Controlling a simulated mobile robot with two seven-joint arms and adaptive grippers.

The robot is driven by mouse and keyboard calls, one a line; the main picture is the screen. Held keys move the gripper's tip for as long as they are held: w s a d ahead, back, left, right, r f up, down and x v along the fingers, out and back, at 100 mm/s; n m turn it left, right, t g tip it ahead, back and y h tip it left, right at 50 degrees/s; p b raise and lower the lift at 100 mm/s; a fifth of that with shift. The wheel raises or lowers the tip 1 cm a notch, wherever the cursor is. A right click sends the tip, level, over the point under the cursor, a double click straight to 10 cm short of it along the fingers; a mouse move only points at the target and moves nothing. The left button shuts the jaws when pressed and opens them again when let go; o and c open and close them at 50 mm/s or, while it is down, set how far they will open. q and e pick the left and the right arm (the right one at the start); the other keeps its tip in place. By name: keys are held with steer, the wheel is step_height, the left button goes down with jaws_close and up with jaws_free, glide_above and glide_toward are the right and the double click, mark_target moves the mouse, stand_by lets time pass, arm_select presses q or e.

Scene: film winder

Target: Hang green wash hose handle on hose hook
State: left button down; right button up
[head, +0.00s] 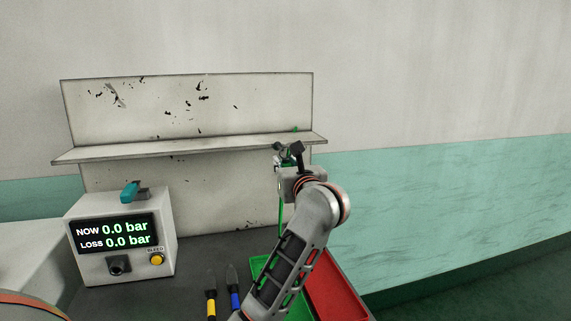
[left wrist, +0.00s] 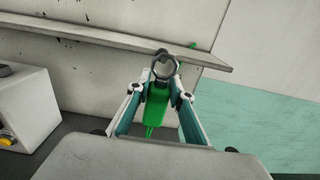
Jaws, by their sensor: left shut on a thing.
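My left gripper (head: 290,153) is at the right end of the wall shelf, near its front edge. In the left wrist view its fingers (left wrist: 161,84) are shut on the green wash hose handle (left wrist: 156,102). A grey ring (left wrist: 163,66) shows at the handle's far end, between the fingertips. A green hose (head: 281,208) hangs down below the gripper. A small green piece (left wrist: 192,45) shows at the shelf's edge just beyond the ring; I cannot tell whether it is the hose hook. My right gripper is not in view.
The worn shelf (head: 190,148) has a back panel. Below stand a grey pressure box (head: 166,235) reading 0.0 bar, a red tray (head: 335,292), a green tray (head: 258,266), and yellow-handled (head: 211,308) and blue-handled (head: 235,299) tools. The wall right of the shelf is clear.

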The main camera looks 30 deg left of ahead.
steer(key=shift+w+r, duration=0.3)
arm_select(q)
steer(key=shift+w+a, duration=0.1)
steer(key=shift+a, duration=0.05)
steer(key=shift+w+a, duration=0.1)
steer(key=shift+b+x, duration=0.3)
steer(key=shift+x, duration=0.85)
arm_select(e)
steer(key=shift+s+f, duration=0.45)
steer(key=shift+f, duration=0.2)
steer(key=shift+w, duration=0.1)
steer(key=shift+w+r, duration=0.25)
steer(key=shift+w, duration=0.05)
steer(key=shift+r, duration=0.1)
arm_select(q)
steer(key=shift+w+a, duration=0.1)
steer(key=shift+a, duration=0.1)
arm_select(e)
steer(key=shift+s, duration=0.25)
